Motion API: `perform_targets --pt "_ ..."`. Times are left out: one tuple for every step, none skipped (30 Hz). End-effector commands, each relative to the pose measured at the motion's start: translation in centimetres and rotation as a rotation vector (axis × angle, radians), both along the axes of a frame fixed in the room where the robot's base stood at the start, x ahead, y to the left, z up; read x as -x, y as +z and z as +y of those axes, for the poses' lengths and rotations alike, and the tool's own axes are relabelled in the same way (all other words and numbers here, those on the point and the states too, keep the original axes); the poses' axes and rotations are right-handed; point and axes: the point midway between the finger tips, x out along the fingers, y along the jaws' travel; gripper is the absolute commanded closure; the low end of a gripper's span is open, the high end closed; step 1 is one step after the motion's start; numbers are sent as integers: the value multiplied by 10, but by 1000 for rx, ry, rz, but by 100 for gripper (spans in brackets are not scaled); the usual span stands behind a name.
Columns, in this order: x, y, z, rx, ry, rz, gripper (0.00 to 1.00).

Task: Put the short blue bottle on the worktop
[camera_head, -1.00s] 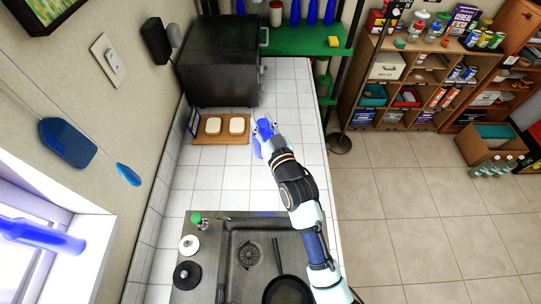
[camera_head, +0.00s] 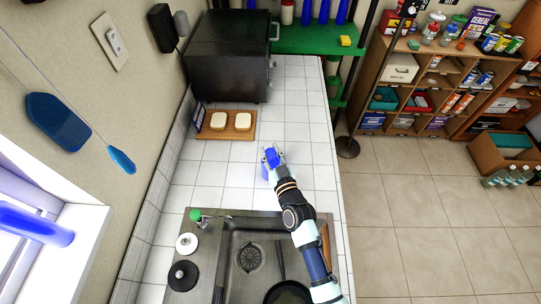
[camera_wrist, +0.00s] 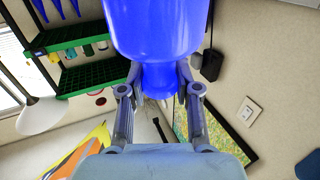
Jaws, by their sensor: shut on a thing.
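The short blue bottle (camera_wrist: 158,35) fills the top of the wrist view, with its narrower end between the two fingers. My gripper (camera_wrist: 158,92) is shut on that narrower part. In the head view the blue bottle (camera_head: 271,154) shows at the end of my gripper (camera_head: 270,160), over the white tiled worktop (camera_head: 209,174), between the bread board and the sink. My gripper and arm hide part of the bottle. I cannot tell whether it touches the tiles.
A wooden board (camera_head: 216,134) with two bread slices lies left of my gripper. A black oven (camera_head: 228,60) stands behind it. The sink (camera_head: 255,220) is in front. Taller blue bottles (camera_head: 324,11) stand on a green shelf (camera_head: 300,38). Bare tiles surround my gripper.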

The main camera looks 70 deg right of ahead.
Motion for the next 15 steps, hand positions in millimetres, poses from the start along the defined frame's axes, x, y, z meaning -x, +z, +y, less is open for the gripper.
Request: perform_targets --pt "0 3 0 1 0 -1 100" --pt "0 2 0 1 0 -1 100" --pt "0 3 0 1 0 -1 100" --pt "0 2 0 1 0 -1 100" --pt "0 1 0 1 0 -1 100" --pt "0 -1 0 1 0 -1 100" --pt "0 -2 0 1 0 -1 100" --pt "0 -1 0 0 0 0 65" --pt "0 -1 0 0 0 0 58" --pt "0 -1 0 0 0 0 53" --pt "0 -1 0 0 0 0 48" --pt "0 -1 0 0 0 0 43" --pt "0 -1 0 0 0 0 43" --pt "0 -1 0 0 0 0 43" --pt "0 -1 0 0 1 0 43"
